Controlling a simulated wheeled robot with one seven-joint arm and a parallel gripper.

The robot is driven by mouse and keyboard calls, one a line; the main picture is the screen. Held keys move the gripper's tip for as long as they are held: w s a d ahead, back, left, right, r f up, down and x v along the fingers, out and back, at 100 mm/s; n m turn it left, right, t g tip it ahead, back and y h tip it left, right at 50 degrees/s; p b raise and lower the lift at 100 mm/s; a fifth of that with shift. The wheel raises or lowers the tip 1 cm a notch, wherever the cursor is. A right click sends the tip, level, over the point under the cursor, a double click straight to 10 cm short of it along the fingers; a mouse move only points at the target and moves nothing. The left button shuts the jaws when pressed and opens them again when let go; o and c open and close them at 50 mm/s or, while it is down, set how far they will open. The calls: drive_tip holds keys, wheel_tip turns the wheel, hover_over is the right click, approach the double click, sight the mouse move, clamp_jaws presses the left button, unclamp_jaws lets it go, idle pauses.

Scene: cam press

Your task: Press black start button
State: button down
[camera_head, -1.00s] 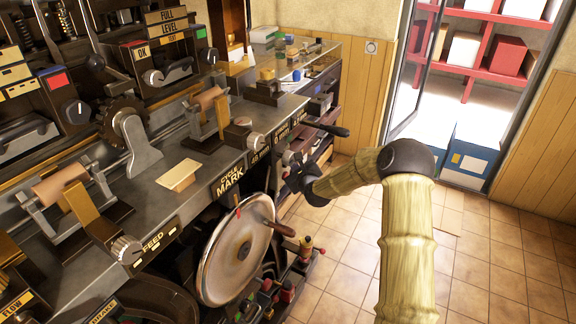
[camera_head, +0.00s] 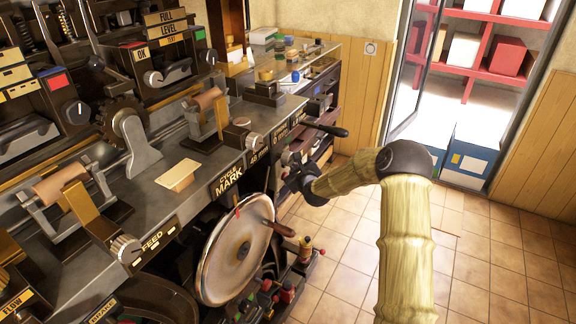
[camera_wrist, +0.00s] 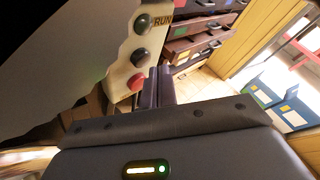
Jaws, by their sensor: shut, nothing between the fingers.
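A pale panel (camera_wrist: 122,60) in the wrist view carries a column of round controls. A dark round button (camera_wrist: 143,22) is at the top beside the word RUN, a second black button (camera_wrist: 140,57) is below it, and a red button (camera_wrist: 136,81) is lowest. I see no start label, so I cannot tell which black one is the start button. My gripper (camera_wrist: 159,72) is shut and empty, its fingertips just right of the lower black and red buttons; contact is unclear. In the head view my gripper (camera_head: 289,163) is at the bench's right front, and the buttons are not discernible there.
A black-handled lever (camera_head: 326,128) sticks out above my gripper. A large metal wheel (camera_head: 236,250) with a wooden handle stands left of it, with small coloured knobs below. Drawers (camera_wrist: 195,42) lie beyond the panel. The tiled floor (camera_head: 480,255) on the right is open.

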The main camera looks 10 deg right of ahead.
drive_tip(key=shift+w+a+r, duration=0.1)
drive_tip(key=shift+a+r, duration=0.15)
drive_tip(key=shift+a, duration=0.25)
drive_tip(key=shift+w+a+r, duration=0.1)
drive_tip(key=shift+a+r, duration=0.1)
drive_tip(key=shift+a, duration=0.3)
drive_tip(key=shift+s, duration=0.1)
drive_tip(key=shift+s+d+f+b, duration=0.15)
drive_tip(key=shift+s+d, duration=0.3)
drive_tip(key=shift+d, duration=0.25)
drive_tip(key=shift+s+d+f+b, duration=0.15)
drive_tip(key=shift+s+d, duration=0.3)
drive_tip(key=shift+d, duration=0.3)
drive_tip(key=shift+s+d+f+b, duration=0.15)
drive_tip(key=shift+s+d, duration=0.3)
drive_tip(key=shift+d, duration=0.25)
